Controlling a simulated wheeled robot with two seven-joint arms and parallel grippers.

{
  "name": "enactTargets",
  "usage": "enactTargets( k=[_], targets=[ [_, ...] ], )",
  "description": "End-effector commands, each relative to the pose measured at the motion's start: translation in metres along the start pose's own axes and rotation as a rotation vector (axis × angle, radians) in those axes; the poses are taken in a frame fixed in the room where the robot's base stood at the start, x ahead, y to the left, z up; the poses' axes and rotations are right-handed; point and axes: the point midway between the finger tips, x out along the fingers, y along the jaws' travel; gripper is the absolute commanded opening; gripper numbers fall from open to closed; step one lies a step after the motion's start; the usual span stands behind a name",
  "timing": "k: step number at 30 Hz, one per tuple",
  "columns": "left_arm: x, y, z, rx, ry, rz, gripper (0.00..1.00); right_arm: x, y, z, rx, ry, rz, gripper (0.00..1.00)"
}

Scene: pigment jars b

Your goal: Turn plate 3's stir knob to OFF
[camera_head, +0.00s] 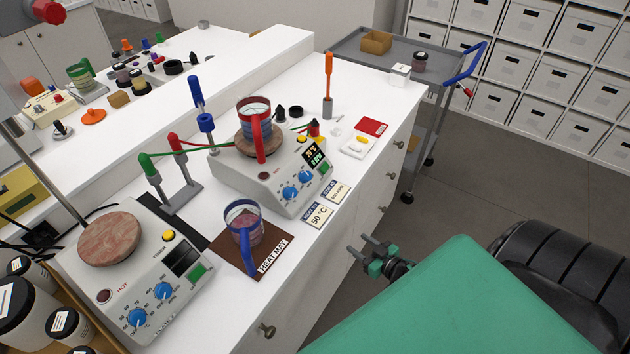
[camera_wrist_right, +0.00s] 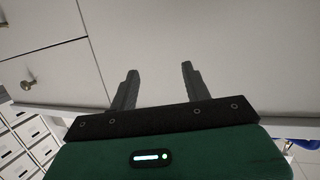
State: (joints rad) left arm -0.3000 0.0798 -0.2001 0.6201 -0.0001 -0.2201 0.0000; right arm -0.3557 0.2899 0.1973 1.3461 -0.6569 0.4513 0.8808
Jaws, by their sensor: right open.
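The near hot plate (camera_head: 112,300) stands at the left front of the white bench. Its front label seems to read PLATE 3. It has a bare round brown top, a dark display, a green switch and two blue knobs, one nearer (camera_head: 137,317) and one farther right (camera_head: 163,290). I cannot read which knob is stir or where they point. My right gripper (camera_head: 361,243) is open and empty, off the bench's front edge, to the right of and apart from this plate. In the right wrist view its open fingers (camera_wrist_right: 160,69) face white drawer fronts. My left gripper is not in view.
A second hot plate (camera_head: 240,182) with a lit display carries a red-handled beaker (camera_head: 257,125). A blue-handled beaker (camera_head: 243,226) stands on the brown heat mat (camera_head: 272,262) between the plates. A clamp stand (camera_head: 178,198) rises behind. Jars (camera_head: 68,324) crowd the near left corner.

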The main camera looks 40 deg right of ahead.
Motion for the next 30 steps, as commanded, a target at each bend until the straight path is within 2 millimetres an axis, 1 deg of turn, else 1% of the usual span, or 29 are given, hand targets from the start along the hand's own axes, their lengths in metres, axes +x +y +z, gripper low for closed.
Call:
enactTargets(
  k=[1,2,3,6,9,12,14,17,20,23,30],
  targets=[
    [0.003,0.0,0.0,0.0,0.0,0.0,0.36,0.002,0.009,-0.046,-0.028,0.085,-0.054,0.49],
    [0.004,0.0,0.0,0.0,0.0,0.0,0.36,0.001,0.012,-0.071,-0.04,0.126,-0.089,0.49],
    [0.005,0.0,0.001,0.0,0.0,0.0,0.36,-0.001,0.013,-0.1,-0.059,0.171,-0.138,0.49],
    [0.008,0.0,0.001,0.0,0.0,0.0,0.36,-0.011,0.011,-0.16,-0.107,0.241,-0.25,0.49],
    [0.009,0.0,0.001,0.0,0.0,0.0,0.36,-0.021,0.006,-0.196,-0.145,0.267,-0.334,0.49],
    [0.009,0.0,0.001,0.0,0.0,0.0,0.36,-0.027,0.002,-0.215,-0.168,0.271,-0.38,0.49],
    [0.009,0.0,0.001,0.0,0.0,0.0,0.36,-0.029,0.0,-0.22,-0.175,0.272,-0.394,0.49],
    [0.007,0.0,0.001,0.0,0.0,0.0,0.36,-0.025,-0.002,-0.224,-0.175,0.273,-0.399,0.49],
    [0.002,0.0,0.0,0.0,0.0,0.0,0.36,-0.015,-0.006,-0.228,-0.173,0.274,-0.397,0.49],
    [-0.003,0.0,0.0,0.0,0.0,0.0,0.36,-0.001,-0.013,-0.233,-0.173,0.276,-0.397,0.49],
    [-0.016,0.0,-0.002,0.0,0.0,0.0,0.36,0.039,-0.03,-0.243,-0.171,0.276,-0.395,0.49]
  ],
)
